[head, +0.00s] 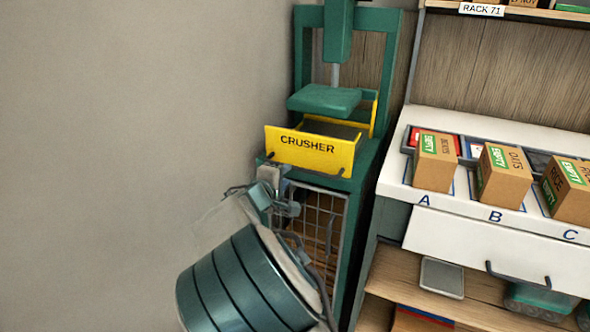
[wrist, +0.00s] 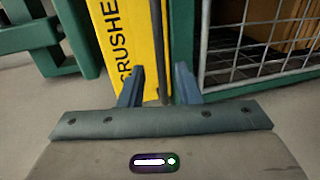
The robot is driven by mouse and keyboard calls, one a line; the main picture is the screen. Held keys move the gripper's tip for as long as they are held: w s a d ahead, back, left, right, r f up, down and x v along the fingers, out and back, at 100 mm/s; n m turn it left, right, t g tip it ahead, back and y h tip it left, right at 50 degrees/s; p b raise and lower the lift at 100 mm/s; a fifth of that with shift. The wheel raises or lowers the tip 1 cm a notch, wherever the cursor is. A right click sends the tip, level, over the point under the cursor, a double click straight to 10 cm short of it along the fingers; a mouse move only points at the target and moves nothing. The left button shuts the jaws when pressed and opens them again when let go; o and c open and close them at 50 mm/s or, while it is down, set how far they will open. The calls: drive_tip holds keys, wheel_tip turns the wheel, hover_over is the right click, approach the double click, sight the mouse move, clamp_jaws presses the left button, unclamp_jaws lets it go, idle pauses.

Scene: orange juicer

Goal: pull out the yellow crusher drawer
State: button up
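The yellow crusher drawer (head: 310,150) has a front panel marked CRUSHER. It sits in the green press, below the press plate (head: 325,99), and its front stands forward of the plate. The panel also shows in the wrist view (wrist: 128,30), turned on its side. A dark handle bar (wrist: 158,40) runs along the panel's edge. My gripper (wrist: 158,75) is open, its two fingers on either side of the bar with gaps showing. In the head view my gripper (head: 277,190) is just below the panel's left part, and its fingertips are hard to make out.
A wire mesh door (head: 322,225) is under the drawer, close to my gripper. To the right is a white counter (head: 395,190) with cardboard boxes (head: 435,162) and a front drawer with a dark handle (head: 518,280). A plain wall (head: 120,120) fills the left.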

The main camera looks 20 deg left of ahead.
sight(294, 169)
drive_tip(key=x, duration=0.7)
drive_tip(key=shift+w+d, duration=0.1)
drive_tip(key=shift+w, duration=0.15)
clamp_jaws()
